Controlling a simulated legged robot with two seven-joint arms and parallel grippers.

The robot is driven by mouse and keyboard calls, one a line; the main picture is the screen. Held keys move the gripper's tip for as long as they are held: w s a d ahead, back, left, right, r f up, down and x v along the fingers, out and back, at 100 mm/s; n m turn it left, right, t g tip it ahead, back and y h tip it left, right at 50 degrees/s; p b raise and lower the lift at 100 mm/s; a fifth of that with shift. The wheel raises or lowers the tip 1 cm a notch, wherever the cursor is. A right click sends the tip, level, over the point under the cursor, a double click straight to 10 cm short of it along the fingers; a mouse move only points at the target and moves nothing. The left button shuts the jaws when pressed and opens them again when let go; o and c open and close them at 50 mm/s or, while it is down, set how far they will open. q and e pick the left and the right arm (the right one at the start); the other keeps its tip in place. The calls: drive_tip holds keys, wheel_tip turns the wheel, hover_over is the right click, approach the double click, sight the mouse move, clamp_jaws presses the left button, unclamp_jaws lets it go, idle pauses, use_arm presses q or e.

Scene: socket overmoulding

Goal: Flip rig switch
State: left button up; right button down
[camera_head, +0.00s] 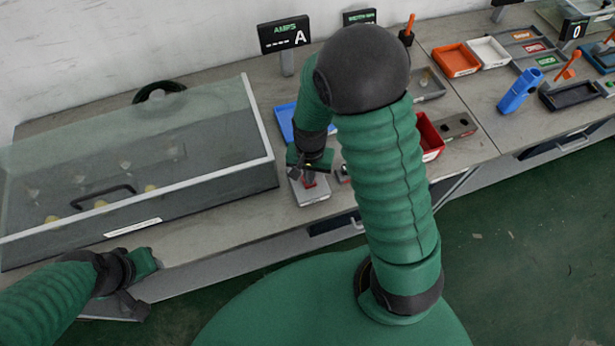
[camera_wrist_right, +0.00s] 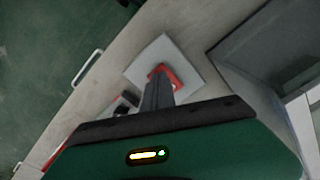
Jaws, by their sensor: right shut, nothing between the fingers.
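The rig switch is a light grey box (camera_head: 309,194) with a red part on top, near the front edge of the bench. In the right wrist view the grey box (camera_wrist_right: 186,58) shows ahead of the fingers, with the red part (camera_wrist_right: 168,72) partly hidden behind them. My right gripper (camera_head: 311,181) is shut and empty, fingers pointing down at the red part. In the wrist view its fingertips (camera_wrist_right: 157,82) overlap the red part; I cannot tell whether they touch. My left gripper (camera_head: 138,303) is low at the left, in front of the bench; its jaws are unclear.
A clear-lidded case (camera_head: 150,160) stands left of the switch. An AMPS display (camera_head: 285,35) shows dashes. A blue tray (camera_head: 288,122) lies behind the switch. A red bin (camera_head: 431,138) and a grey block (camera_head: 457,126) stand right of my right arm.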

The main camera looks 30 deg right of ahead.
drive_tip(key=shift+f+b, duration=0.4)
drive_tip(key=shift+f, duration=0.2)
drive_tip(key=shift+r, duration=0.1)
wheel_tip(320, 180, up, 7)
drive_tip(key=p, duration=0.7)
drive_tip(key=s+a+r+n+t, duration=0.2)
drive_tip(key=s+a+r+n, duration=0.2)
drive_tip(key=r+n, duration=0.4)
drive_tip(key=shift+a+r+n+t, duration=0.15)
drive_tip(key=shift+r+n+t, duration=0.2)
drive_tip(key=shift+r, duration=0.6)
drive_tip(key=shift+s+r, duration=0.1)
drive_tip(key=shift+s, duration=0.2)
